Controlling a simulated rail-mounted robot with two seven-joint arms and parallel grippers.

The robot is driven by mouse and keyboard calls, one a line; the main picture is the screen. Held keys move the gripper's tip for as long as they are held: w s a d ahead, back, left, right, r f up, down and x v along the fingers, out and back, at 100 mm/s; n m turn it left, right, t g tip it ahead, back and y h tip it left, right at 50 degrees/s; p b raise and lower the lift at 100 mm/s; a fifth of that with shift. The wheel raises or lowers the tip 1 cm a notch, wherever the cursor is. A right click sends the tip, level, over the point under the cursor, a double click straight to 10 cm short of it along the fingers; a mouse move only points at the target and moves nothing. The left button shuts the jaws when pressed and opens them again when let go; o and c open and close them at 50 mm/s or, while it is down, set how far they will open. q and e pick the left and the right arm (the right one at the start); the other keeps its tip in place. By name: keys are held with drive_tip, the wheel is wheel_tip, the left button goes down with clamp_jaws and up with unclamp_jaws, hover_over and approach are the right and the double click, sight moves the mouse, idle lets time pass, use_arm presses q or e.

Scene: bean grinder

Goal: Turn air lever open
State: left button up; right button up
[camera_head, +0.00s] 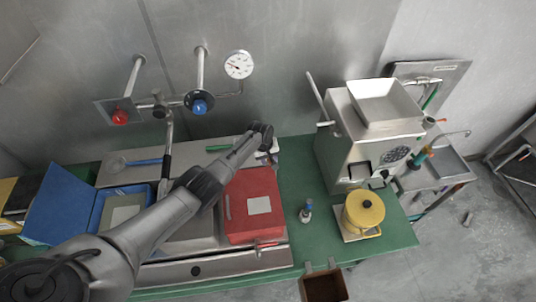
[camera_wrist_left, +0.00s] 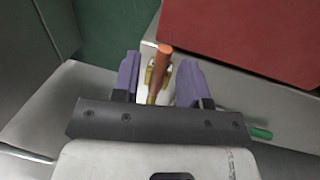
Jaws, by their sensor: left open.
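An orange-brown lever (camera_wrist_left: 158,72) on a brass valve shows in the left wrist view, beside the steel edge near the red box (camera_wrist_left: 245,35). I take it to be the air lever. My left gripper (camera_wrist_left: 160,62) has its two purple fingers apart, one on each side of the lever. No contact with the lever is clear. In the head view the left gripper (camera_head: 267,152) is by the back right corner of the steel unit, behind the red box (camera_head: 252,205). The lever cannot be made out there. My right gripper is not in view.
A green handle (camera_head: 217,148) lies left of the gripper. A steel grinder (camera_head: 345,150) and a yellow pot (camera_head: 363,210) stand to the right. A gauge (camera_head: 238,64) and valves with red (camera_head: 120,117) and blue (camera_head: 199,107) knobs are on the wall.

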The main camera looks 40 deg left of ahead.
use_arm(q)
drive_tip(key=shift+r, duration=0.35)
wheel_tip(320, 180, up, 13)
drive_tip(key=s+a+p, duration=0.1)
drive_tip(key=s, duration=0.1)
drive_tip(key=shift+a+p, duration=0.3)
drive_tip(key=shift+a, duration=0.05)
drive_tip(key=shift+f, duration=0.1)
